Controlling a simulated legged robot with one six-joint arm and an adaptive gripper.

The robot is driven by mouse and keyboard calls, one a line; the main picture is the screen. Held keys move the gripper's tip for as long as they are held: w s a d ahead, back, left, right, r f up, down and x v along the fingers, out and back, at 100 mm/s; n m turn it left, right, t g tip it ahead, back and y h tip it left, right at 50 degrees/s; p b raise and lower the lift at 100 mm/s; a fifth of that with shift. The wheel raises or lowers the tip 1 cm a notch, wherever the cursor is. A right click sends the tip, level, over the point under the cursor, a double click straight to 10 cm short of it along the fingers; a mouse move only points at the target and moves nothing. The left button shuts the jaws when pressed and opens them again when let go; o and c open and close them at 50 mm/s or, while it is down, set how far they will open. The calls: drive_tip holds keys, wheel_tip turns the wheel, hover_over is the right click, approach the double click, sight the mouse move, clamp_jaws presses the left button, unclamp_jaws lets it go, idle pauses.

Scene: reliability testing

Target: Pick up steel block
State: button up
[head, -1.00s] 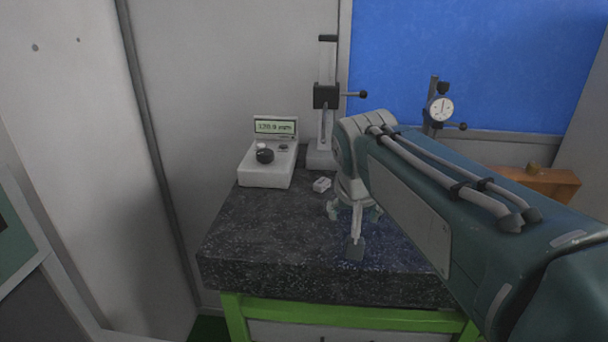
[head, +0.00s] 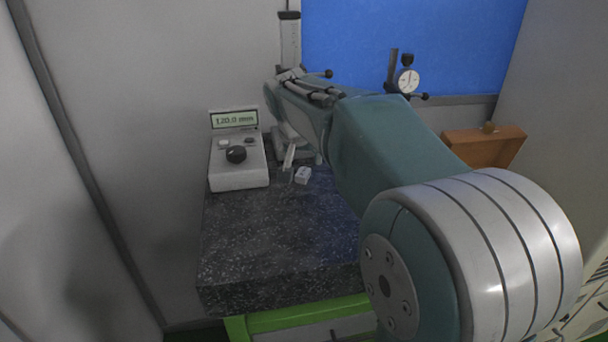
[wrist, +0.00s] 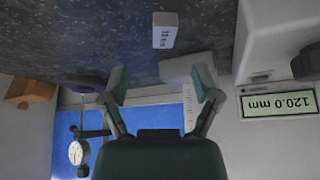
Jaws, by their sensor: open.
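The steel block (head: 303,175) is a small pale block lying on the dark speckled granite plate (head: 260,240), near its back. It also shows in the wrist view (wrist: 165,30), with dark marks on one face, apart from the fingers. My gripper (wrist: 162,84) is open and empty, its two green-tipped fingers spread wide. In the head view my gripper (head: 298,157) is beside the block on its far side, partly hidden by my own arm. I cannot tell its exact height above the plate.
A readout box (head: 238,165) with a knob stands left of the block. A height gauge (head: 290,40) stands behind, its base partly hidden. A dial gauge stand (head: 407,80) and an orange box (head: 483,147) are at back right. The plate's front is clear.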

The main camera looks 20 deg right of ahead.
sight(301, 173)
drive_tip(key=shift+w+a+f, duration=0.15)
drive_tip(key=shift+w+f, duration=0.1)
drive_tip(key=shift+f, duration=0.4)
drive_tip(key=x, duration=0.4)
drive_tip(key=shift+a+f, duration=0.2)
drive_tip(key=shift+a, duration=0.15)
drive_tip(key=shift+w+d+f, duration=0.15)
drive_tip(key=shift+d+f, duration=0.05)
drive_tip(key=shift+d, duration=0.45)
drive_tip(key=shift+a, duration=0.1)
drive_tip(key=c, duration=0.8)
drive_tip(key=shift+a, duration=0.2)
clamp_jaws()
drive_tip(key=shift+a, duration=0.15)
